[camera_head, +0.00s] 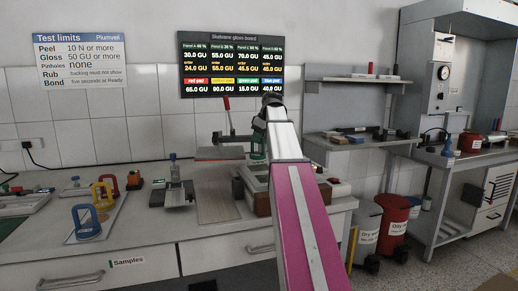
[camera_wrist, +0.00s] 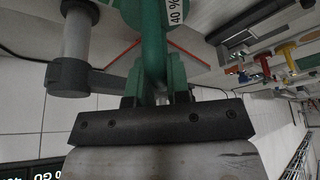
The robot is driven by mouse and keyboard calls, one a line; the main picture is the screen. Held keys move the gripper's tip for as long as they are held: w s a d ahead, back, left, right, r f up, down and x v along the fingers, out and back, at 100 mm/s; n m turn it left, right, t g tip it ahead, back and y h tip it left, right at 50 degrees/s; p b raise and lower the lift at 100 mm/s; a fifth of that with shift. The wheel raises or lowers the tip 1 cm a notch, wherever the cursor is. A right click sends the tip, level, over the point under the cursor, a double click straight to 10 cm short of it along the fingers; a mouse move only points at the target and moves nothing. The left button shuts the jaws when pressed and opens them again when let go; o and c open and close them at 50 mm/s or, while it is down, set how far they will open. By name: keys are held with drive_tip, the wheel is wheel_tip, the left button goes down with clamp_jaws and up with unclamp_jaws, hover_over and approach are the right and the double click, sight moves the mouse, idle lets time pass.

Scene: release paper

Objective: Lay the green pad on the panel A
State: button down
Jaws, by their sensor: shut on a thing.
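The green pad (camera_wrist: 150,45) fills the top middle of the wrist view. In the head view the green pad (camera_head: 257,148) shows only in part, beside my arm, above the open wooden box area. My arm covers most of my gripper there. A white label reading "40 %" (camera_wrist: 178,12) shows by the pad's far part; I cannot tell what it is fixed to. I cannot pick out panel A for sure.
Blue (camera_head: 86,222), yellow (camera_head: 103,195) and red (camera_head: 110,183) handled pads stand on a tray at the left. A press with a red lever (camera_head: 227,104) stands behind a flat board (camera_head: 215,200). A wooden box (camera_head: 262,204) lies beside my arm. A grey post (camera_wrist: 74,45) is close to the pad.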

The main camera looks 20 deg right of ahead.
sight(257, 153)
drive_tip(key=shift+w+d+f, duration=0.1)
drive_tip(key=shift+d+f, duration=0.1)
drive_tip(key=shift+d, duration=0.15)
drive_tip(key=shift+f, duration=1.9)
drive_tip(key=shift+f, duration=0.1)
drive_tip(key=c, duration=1.1)
unclamp_jaws()
drive_tip(key=v, duration=1.2)
drive_tip(key=shift+a, duration=0.1)
